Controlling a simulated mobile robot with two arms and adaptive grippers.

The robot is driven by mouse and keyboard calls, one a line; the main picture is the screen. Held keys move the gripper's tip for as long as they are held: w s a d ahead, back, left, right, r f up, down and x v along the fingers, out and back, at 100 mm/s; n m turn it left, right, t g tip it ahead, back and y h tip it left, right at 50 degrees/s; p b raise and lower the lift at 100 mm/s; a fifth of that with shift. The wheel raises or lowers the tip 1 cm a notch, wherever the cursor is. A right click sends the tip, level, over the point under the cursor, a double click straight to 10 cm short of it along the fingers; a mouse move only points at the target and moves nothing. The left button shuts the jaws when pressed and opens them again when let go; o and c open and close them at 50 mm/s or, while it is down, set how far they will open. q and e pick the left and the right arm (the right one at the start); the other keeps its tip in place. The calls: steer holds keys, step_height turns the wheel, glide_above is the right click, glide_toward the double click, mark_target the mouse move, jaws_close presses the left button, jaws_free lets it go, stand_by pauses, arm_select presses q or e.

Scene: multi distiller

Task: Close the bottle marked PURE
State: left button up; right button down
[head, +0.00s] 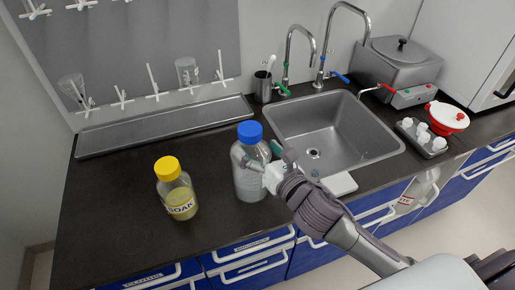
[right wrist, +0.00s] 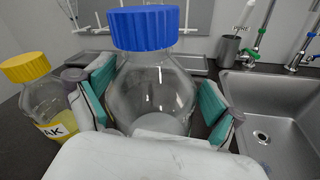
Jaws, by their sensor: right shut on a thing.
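A clear bottle (head: 249,184) with a blue cap (head: 250,131) stands upright on the dark counter, left of the sink. The cap sits on its neck; I cannot tell how tight it is. No PURE marking is readable on it in these views. My right gripper (head: 262,158) reaches in from the right and is shut on this bottle, below the cap. In the right wrist view the bottle (right wrist: 152,90) is between the two green-padded fingers, with the blue cap (right wrist: 144,27) above them. My left gripper is not in view.
A yellow-capped bottle marked SOAK (head: 179,193) stands close on the left. The sink (head: 330,128) with taps lies to the right. A metal tray (head: 160,127), a dark cup (head: 263,88) and a drying rack (head: 150,45) are behind. The counter's left part is clear.

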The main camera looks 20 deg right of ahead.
jaws_free()
steer(key=shift+f, duration=0.1)
steer(key=shift+s, duration=0.3)
steer(key=v, duration=1.1)
steer(key=shift+s, duration=0.2)
